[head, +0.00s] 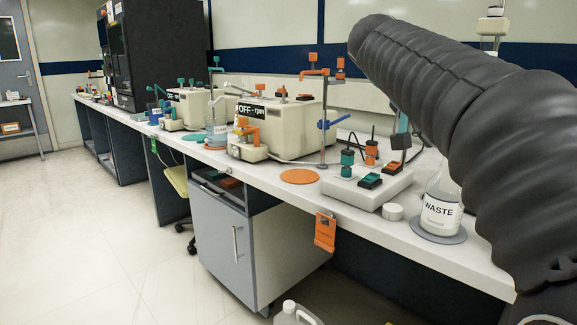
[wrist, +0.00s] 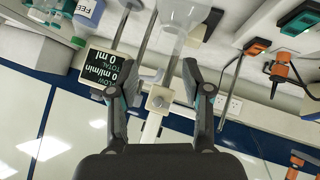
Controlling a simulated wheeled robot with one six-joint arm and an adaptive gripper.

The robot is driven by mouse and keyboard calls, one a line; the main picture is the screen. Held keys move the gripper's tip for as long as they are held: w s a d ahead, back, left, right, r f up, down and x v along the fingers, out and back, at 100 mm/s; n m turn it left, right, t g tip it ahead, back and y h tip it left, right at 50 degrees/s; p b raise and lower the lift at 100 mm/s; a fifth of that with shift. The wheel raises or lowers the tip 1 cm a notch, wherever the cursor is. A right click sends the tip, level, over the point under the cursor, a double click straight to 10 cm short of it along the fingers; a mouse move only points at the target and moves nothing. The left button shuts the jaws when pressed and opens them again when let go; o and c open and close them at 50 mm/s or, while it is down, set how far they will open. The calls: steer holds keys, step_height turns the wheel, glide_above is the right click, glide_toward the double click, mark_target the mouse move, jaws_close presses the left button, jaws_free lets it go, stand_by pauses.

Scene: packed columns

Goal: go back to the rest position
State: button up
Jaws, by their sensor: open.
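My gripper (wrist: 153,85) shows in the wrist view with its two dark fingers spread apart. Nothing is held between them. Beyond the fingers are a clear funnel-shaped vessel (wrist: 185,14) and a metal stand with a pale clamp block (wrist: 159,99). I cannot tell whether the fingers touch any of these. In the head view my black-sleeved arm fills the right side, and the gripper is not seen there.
A flow display (wrist: 112,72) is close beside the left finger. The bench holds a WASTE bottle (head: 441,209), a switch box (head: 368,187), an orange disc (head: 300,176) and a white machine reading OFF (head: 284,115). The floor at left (head: 90,230) is clear.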

steer(key=s+a+f+n+y, duration=0.2)
steer(key=s+a+f+y, duration=0.1)
steer(key=s+f, duration=0.4)
steer(key=s+a+f+n+t+y, duration=0.1)
steer(key=s+a+f+n+y, duration=0.2)
steer(key=f, duration=1)
steer(key=s+a+f+n+y, duration=0.3)
steer(key=s+a+f, duration=0.3)
steer(key=s+f, duration=0.4)
steer(key=shift+s+t, duration=0.4)
steer(key=shift+s, duration=0.85)
steer(key=shift+a, duration=0.1)
